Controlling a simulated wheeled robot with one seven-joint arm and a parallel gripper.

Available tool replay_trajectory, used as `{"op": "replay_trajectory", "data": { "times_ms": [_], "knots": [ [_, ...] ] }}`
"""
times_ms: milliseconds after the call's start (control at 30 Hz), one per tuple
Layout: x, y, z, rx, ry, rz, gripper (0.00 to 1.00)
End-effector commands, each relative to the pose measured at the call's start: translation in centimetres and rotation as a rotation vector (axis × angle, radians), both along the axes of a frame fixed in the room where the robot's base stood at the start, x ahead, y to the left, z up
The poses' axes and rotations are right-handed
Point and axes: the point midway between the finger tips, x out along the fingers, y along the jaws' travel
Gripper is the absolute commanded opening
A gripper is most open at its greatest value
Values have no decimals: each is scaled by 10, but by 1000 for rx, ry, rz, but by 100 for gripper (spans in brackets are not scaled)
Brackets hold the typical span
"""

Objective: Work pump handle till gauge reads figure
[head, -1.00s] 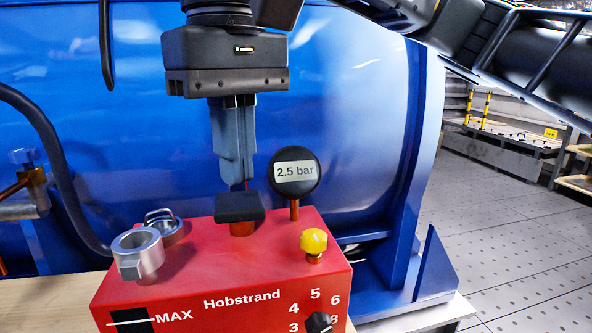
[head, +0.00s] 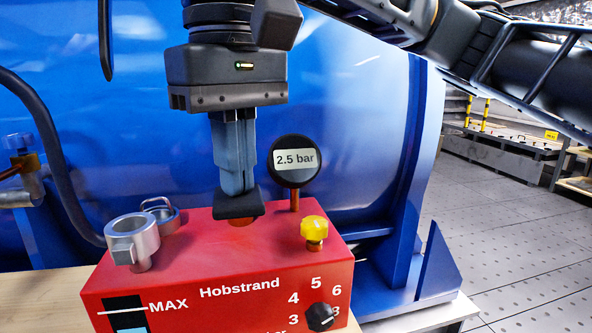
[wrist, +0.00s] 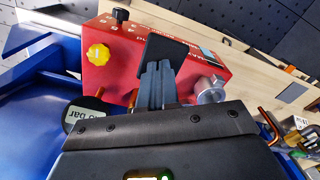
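The red pump box (head: 215,265), marked Hobstrand, stands on a wooden bench. Its black pump handle (head: 236,207) is a flat pad, low over the box top, with a little red-orange stem below it. My gripper (head: 237,189) points down with its fingers together, and the tips appear to touch the pad's top. In the wrist view, the fingers (wrist: 156,68) also look closed, with the pad (wrist: 167,50) beyond them. The round black gauge (head: 295,160), behind and right of the handle, reads 2.5 bar. In the wrist view, the gauge (wrist: 80,116) is partly hidden.
A yellow knob (head: 314,229) stands on the box's right top, and a black dial (head: 320,317) is on its front. A metal ring fitting (head: 132,240) stands on the left. A large blue housing (head: 350,130) fills the back. Open floor (head: 530,240) lies right.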

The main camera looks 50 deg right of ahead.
Motion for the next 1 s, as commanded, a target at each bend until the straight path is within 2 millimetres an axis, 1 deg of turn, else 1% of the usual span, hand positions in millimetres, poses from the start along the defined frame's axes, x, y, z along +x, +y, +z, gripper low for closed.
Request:
{"op": "replay_trajectory", "data": {
  "times_ms": [33,367,567,1000],
  "knots": [
    [1,-1,-10,0,0,-1,0],
    [4,-3,-43,-1,-1,-2,0],
    [4,-3,-31,-1,-2,-2,0],
    [-1,1,23,-1,-1,-2,0]
  ]
}}
